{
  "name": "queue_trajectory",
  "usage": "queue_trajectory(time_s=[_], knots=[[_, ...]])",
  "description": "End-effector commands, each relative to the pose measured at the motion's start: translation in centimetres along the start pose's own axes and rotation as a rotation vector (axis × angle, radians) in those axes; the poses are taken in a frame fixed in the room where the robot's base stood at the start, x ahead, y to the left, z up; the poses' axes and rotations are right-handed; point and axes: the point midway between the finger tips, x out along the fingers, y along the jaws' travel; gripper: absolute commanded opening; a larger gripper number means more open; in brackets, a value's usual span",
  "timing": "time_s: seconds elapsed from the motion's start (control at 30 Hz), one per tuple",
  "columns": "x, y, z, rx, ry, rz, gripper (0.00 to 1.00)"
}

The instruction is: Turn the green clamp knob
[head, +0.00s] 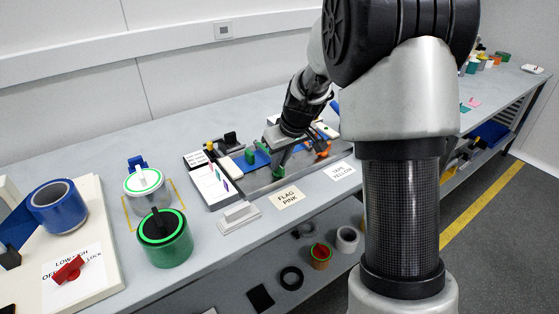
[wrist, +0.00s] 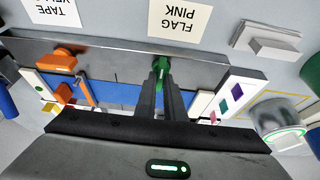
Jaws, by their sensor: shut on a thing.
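The green clamp knob (wrist: 162,70) shows in the wrist view, at the front edge of the grey fixture plate (wrist: 110,55). My gripper (wrist: 164,84) has its two fingers closed together on the knob, and they hide part of it. In the head view my gripper (head: 277,164) reaches down to the fixture. The knob is small there and mostly covered by the fingers.
Orange clamps (wrist: 64,62) stand on the plate beside a blue strip (wrist: 120,92). FLAG PINK (head: 287,197) and TAPE YELLOW (head: 341,171) labels lie in front. Green-rimmed jars (head: 165,245) stand to the left.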

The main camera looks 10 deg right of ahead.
Motion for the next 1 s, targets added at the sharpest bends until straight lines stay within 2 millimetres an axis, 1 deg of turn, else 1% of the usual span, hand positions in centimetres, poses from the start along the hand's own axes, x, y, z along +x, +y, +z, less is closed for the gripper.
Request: queue_trajectory(time_s=[0.17, 0.37, 1.0], knots=[[-0.16, -0.12, 0.01, 0.046, -0.003, 0.020, 0.00], [-0.30, -0.35, -0.09, 0.165, -0.004, 0.068, 0.00], [-0.33, -0.69, -0.31, 0.715, -0.005, 0.303, 0.00]])
